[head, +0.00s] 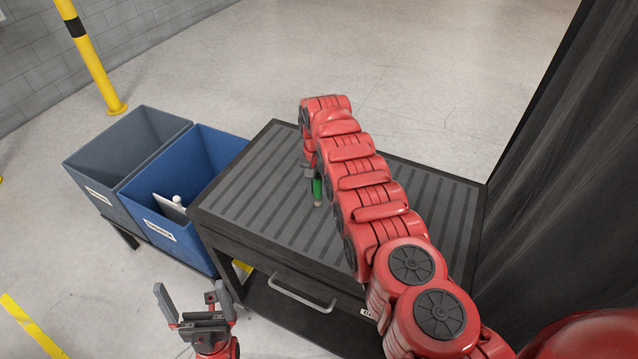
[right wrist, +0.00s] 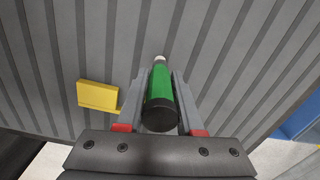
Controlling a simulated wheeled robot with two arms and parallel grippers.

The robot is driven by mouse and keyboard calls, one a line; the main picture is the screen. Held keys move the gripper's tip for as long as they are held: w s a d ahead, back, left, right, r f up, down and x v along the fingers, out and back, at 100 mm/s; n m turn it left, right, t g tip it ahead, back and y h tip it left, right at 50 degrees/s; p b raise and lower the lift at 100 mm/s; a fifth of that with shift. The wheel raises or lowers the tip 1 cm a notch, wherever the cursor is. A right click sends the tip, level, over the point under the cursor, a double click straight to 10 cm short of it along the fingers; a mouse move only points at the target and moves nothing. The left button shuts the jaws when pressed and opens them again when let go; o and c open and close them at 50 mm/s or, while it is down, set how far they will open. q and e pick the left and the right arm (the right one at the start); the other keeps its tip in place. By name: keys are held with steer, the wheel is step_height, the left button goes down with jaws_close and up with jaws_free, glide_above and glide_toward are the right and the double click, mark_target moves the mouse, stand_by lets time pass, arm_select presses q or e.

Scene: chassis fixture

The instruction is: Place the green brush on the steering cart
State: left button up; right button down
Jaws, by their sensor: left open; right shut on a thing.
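The green brush (head: 317,188), with a black end and a pale tip, is held by my right gripper (head: 310,174) over the ribbed top of the dark cart (head: 245,185). In the right wrist view the brush (right wrist: 185,85) lies between the two fingers (right wrist: 160,95), its pale tip pointing at the ribbed top (right wrist: 50,60). I cannot tell whether the tip touches the surface. My left gripper (head: 192,305) is open and empty, low in front of the cart's left corner. My right arm hides part of the cart top.
A yellow block (right wrist: 98,95) is on the ribbed top, left of the brush in the wrist view. A blue bin (head: 205,150) with a pale object (head: 171,206) and a grey bin (head: 110,150) stand left. A dark panel (head: 560,150) rises at right. The cart's left top is clear.

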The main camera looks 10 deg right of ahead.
steer(key=shift+s+a+f, duration=0.1)
steer(key=shift+a, duration=0.25)
steer(key=c, duration=0.9)
jaws_free()
steer(key=o, duration=0.4)
steer(key=shift+d, duration=0.15)
steer(key=shift+c, duration=0.2)
